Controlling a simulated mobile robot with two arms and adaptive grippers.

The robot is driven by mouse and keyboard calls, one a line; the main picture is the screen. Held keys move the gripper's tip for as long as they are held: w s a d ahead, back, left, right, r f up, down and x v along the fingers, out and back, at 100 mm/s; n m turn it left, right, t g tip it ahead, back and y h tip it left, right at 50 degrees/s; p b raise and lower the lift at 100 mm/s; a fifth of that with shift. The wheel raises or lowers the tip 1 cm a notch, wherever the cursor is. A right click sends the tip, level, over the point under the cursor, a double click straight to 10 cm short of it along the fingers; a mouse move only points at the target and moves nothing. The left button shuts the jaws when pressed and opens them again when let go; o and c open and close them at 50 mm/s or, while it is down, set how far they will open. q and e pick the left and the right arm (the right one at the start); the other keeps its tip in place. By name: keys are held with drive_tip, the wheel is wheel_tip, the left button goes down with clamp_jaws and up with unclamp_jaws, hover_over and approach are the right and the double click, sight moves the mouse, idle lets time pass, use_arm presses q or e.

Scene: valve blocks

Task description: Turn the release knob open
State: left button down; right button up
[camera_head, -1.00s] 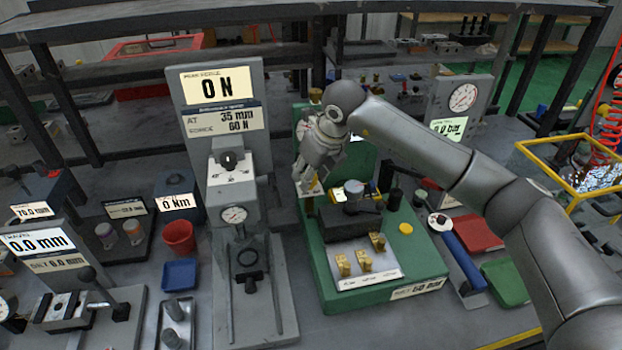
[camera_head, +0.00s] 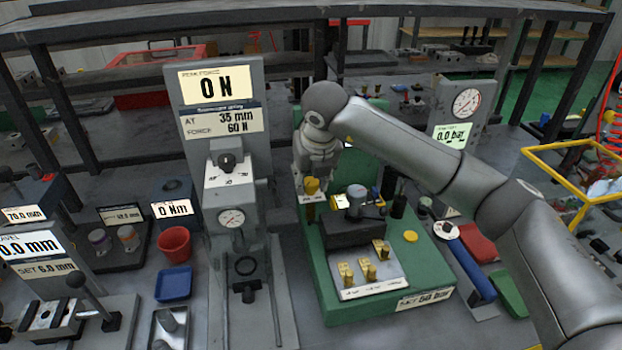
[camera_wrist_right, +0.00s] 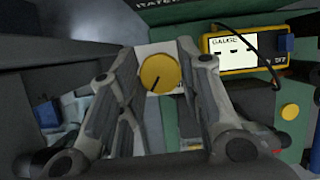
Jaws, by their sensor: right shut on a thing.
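The release knob is a round yellow knob (camera_wrist_right: 158,73) with a dark pointer line slanting to the lower left, in front of a pale plate in the right wrist view. In the head view its yellow body (camera_head: 311,187) shows just below my right gripper (camera_head: 313,176), at the back left of the green valve stand (camera_head: 330,289). In the wrist view the fingers of my right gripper (camera_wrist_right: 162,72) stand on both sides of the knob and are shut on it. My left gripper is not in view.
A grey force tester (camera_head: 222,185) reading 0 N stands close on the left. A yellow-framed gauge box (camera_wrist_right: 232,50) sits beside the knob. A pressure dial (camera_head: 466,103) stands behind right, reading 0.0 bar.

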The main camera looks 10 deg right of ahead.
drive_tip(key=shift+r, duration=0.1)
drive_tip(key=o, duration=1)
drive_tip(key=v, duration=1.2)
